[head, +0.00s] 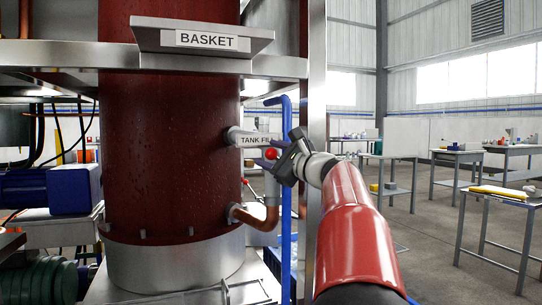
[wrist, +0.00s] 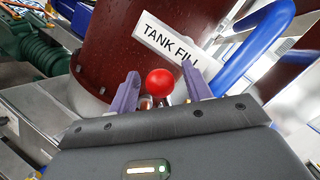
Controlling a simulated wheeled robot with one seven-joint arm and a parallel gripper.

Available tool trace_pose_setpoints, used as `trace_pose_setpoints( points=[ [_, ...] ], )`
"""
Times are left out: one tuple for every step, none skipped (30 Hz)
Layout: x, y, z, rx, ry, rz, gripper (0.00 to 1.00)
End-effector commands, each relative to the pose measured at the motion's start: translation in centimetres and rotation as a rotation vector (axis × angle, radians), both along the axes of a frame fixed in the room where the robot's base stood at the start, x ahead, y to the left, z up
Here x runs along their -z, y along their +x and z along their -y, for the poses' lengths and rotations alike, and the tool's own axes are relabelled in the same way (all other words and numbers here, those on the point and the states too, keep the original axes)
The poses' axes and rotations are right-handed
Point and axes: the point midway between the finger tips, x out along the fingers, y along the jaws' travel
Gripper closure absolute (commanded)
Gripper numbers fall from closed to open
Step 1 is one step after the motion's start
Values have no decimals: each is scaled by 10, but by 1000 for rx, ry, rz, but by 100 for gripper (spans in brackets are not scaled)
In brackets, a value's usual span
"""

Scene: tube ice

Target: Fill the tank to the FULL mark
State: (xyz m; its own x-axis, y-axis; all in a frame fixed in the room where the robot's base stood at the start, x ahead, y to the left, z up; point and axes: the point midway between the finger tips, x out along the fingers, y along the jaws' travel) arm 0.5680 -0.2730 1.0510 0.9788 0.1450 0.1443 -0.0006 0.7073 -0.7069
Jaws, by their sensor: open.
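The tank is a tall dark red cylinder (head: 165,150) on a pale metal base; its lower side shows in the wrist view (wrist: 105,45). A white TANK FILL label (head: 254,140) sits on its right side and also shows in the wrist view (wrist: 165,42). A red ball knob (head: 271,153) is beside the label, at my gripper (head: 282,158). In the wrist view the red knob (wrist: 160,82) is between my two open purple-grey fingers (wrist: 160,72), with gaps on both sides. I see no FULL mark or level gauge.
A BASKET shelf (head: 205,40) juts out above. A blue pipe (head: 286,200) and a metal post (head: 316,100) stand close to my arm. A copper pipe (head: 262,217) leaves the tank low down. Workbenches (head: 500,190) stand at right with open floor between.

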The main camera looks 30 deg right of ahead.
Motion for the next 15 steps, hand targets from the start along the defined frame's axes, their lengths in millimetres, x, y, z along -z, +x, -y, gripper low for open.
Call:
trace_pose_setpoints(
  points=[
    [1, -4, 1, 2, -1, 1, 51],
    [1, -7, 2, 4, -1, 1, 51],
    [2, -12, 3, 4, -1, 1, 51],
    [3, -17, 3, 4, 0, 1, 51],
    [4, -22, 4, 4, 0, 1, 51],
    [5, -29, 5, 4, -1, 2, 51],
    [6, -35, 5, 4, 0, 1, 51],
    [7, -40, 7, 4, 0, 0, 51],
    [8, -47, 7, 4, -1, 1, 51],
    [9, -51, 8, 4, 0, 1, 51],
    [10, -56, 9, 3, 0, 0, 51],
    [10, -61, 9, 2, -1, 0, 51],
    [10, -64, 9, 2, -1, 0, 51],
    [11, -67, 10, 2, -1, 0, 51],
    [11, -70, 11, 2, 0, -1, 51]
  ],
)
